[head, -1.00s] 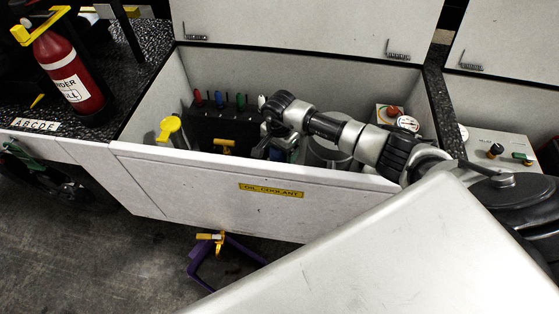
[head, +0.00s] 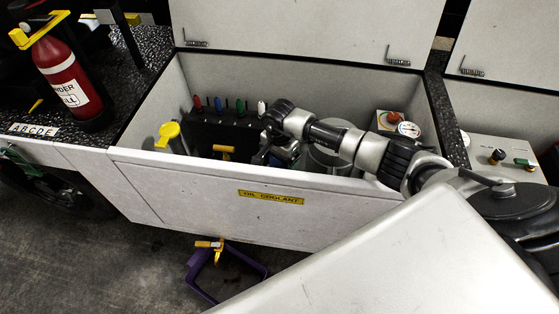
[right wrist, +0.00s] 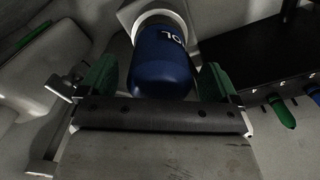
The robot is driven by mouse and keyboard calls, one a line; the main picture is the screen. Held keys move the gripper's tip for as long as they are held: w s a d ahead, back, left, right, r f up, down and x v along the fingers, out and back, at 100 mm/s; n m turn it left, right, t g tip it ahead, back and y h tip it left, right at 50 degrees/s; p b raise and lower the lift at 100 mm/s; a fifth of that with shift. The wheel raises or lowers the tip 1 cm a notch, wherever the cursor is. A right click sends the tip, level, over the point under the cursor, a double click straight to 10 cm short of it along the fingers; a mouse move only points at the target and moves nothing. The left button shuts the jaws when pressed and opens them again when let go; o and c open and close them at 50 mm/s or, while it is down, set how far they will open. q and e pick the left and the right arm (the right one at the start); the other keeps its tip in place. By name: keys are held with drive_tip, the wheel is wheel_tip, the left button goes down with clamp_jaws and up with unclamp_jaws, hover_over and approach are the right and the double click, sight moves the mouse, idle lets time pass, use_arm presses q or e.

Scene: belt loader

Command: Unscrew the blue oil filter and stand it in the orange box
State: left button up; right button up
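The blue oil filter (right wrist: 160,62) shows in the right wrist view, with white letters on its side and its far end at a pale round mount. My right gripper (right wrist: 158,85) has its green fingers on both sides of the filter, with narrow gaps visible. It looks open around the filter rather than shut on it. In the head view my right gripper (head: 278,152) reaches down into the open bay marked OIL COOLANT, and the wrist mostly hides the filter. I cannot make out an orange box. My left gripper is not in view.
The bay's white front wall (head: 220,200) stands before my arm. Inside are a yellow-capped filler (head: 168,132), a black block (head: 222,128) with coloured knobs, and a gauge (head: 408,129). A red extinguisher (head: 65,75) stands left. A purple tray (head: 205,285) lies on the floor.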

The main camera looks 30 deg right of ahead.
drive_tip(key=m+p, duration=0.1)
drive_tip(key=m, duration=0.3)
drive_tip(key=shift+m, duration=0.3)
drive_tip(key=m+p, duration=0.1)
drive_tip(key=m, duration=0.3)
drive_tip(key=shift+m, duration=0.3)
drive_tip(key=m+p, duration=0.1)
drive_tip(key=m, duration=0.5)
drive_tip(key=shift+p, duration=0.4)
drive_tip(key=shift+m, duration=1)
